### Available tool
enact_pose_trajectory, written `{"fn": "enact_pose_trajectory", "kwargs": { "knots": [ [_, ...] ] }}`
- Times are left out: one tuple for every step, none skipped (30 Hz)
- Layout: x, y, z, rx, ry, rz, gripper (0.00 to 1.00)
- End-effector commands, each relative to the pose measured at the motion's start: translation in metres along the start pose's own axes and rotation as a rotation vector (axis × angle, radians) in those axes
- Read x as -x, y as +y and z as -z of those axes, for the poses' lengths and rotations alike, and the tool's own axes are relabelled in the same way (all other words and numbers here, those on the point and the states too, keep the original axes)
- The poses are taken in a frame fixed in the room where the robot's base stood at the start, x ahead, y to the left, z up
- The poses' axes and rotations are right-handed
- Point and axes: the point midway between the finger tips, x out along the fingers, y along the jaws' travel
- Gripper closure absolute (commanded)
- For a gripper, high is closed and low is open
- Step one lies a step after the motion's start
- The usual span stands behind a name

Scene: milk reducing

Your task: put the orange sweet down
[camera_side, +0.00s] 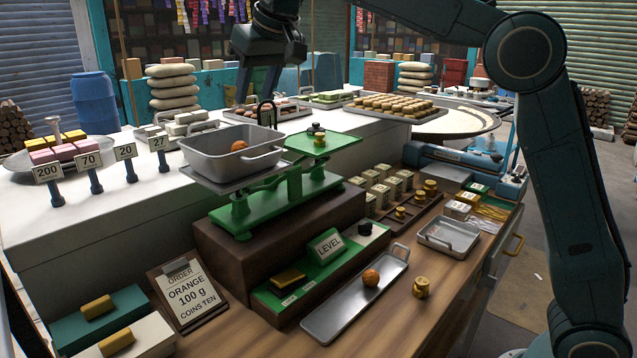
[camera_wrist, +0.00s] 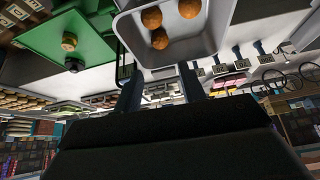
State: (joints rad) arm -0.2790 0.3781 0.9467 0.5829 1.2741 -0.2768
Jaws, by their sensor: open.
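A grey metal pan (camera_side: 205,158) sits on the left side of a green balance scale (camera_side: 275,200). An orange sweet (camera_side: 239,146) lies inside it; the near wall hides the rest of the inside. In the wrist view the pan (camera_wrist: 208,48) holds three orange sweets (camera_wrist: 159,39). Another orange sweet (camera_side: 370,278) lies on a long metal tray (camera_side: 338,312) at the front. My gripper (camera_side: 258,98) is open above the pan's far side, with nothing between its fingers. The fingers also show in the wrist view (camera_wrist: 160,82), apart and empty, beside the pan.
The scale's right green plate (camera_side: 325,145) holds small weights. An order card (camera_side: 186,295) reads orange 100 g, coins ten. Trays of sweets (camera_side: 395,106) line the white counter behind.

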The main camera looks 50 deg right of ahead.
Motion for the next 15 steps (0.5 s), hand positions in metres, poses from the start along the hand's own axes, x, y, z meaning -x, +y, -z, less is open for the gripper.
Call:
{"fn": "enact_pose_trajectory", "kwargs": {
  "knots": [
    [0.000, 0.000, 0.000, 0.000, 0.000, 0.000, 0.60],
    [0.000, 0.000, 0.000, 0.000, 0.000, 0.000, 0.60],
    [0.000, 0.000, 0.000, 0.000, 0.000, 0.000, 0.60],
    [0.000, 0.000, 0.000, 0.000, 0.000, 0.000, 0.60],
    [0.000, 0.001, 0.000, 0.000, 0.000, 0.000, 0.60],
    [0.001, 0.001, -0.001, 0.000, 0.000, -0.001, 0.60],
    [0.002, 0.002, -0.002, 0.001, 0.000, -0.002, 0.60],
    [0.003, 0.003, -0.003, 0.001, 0.000, -0.002, 0.60],
    [0.004, 0.005, -0.004, 0.002, 0.001, -0.004, 0.60],
    [0.006, 0.007, -0.006, 0.003, 0.001, -0.005, 0.60],
    [0.007, 0.009, -0.008, 0.004, 0.000, -0.007, 0.60],
    [0.011, 0.012, -0.011, 0.005, 0.002, -0.009, 0.60],
    [0.013, 0.015, -0.014, 0.006, 0.001, -0.012, 0.60],
    [0.015, 0.018, -0.017, 0.008, 0.002, -0.014, 0.60],
    [0.019, 0.022, -0.022, 0.009, 0.001, -0.017, 0.60]
  ]
}}
